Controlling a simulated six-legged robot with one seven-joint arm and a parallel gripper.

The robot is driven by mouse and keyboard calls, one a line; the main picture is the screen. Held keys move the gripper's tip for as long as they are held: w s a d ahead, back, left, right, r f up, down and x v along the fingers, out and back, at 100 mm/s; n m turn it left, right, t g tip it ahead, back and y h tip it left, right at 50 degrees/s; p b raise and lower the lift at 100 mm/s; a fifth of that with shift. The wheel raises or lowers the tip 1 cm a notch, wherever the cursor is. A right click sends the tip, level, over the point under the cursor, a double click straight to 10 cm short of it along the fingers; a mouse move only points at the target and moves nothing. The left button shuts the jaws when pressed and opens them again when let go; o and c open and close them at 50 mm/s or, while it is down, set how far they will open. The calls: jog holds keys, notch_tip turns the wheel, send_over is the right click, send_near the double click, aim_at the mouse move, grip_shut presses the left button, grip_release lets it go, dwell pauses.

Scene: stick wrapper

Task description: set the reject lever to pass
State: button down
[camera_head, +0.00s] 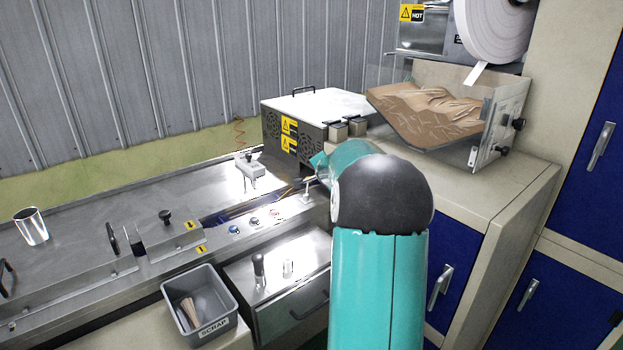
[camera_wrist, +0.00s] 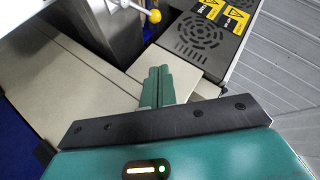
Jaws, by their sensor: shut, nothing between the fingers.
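In the wrist view, a small lever with a yellow ball tip (camera_wrist: 155,16) and a silver hub sits on a metal housing at the top. I take it for the reject lever; its pass and reject marks are not readable. In the head view, a small metal post (camera_head: 307,190) with a yellowish bit beside it stands on the machine's rail, just left of my arm. My gripper (camera_wrist: 158,73) shows in the wrist view with its green fingers together and empty. The fingers are apart from the lever, below it in the picture. In the head view my arm hides the fingers.
A vented box with yellow warning labels (camera_head: 289,134) stands behind my arm. A tilted bin of brown sticks (camera_head: 430,112) is at the right. A grey scrap bin (camera_head: 208,325) and a metal drawer unit (camera_head: 270,325) are in front. A metal cup (camera_head: 32,228) stands far left.

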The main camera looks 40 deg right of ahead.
jog(key=x, duration=0.9)
jog(key=shift+w+f, duration=0.1)
jog(key=shift+f, duration=0.1)
jog(key=w+f, duration=0.3)
jog(key=shift+w+a, duration=0.1)
jog(key=shift+w, duration=0.05)
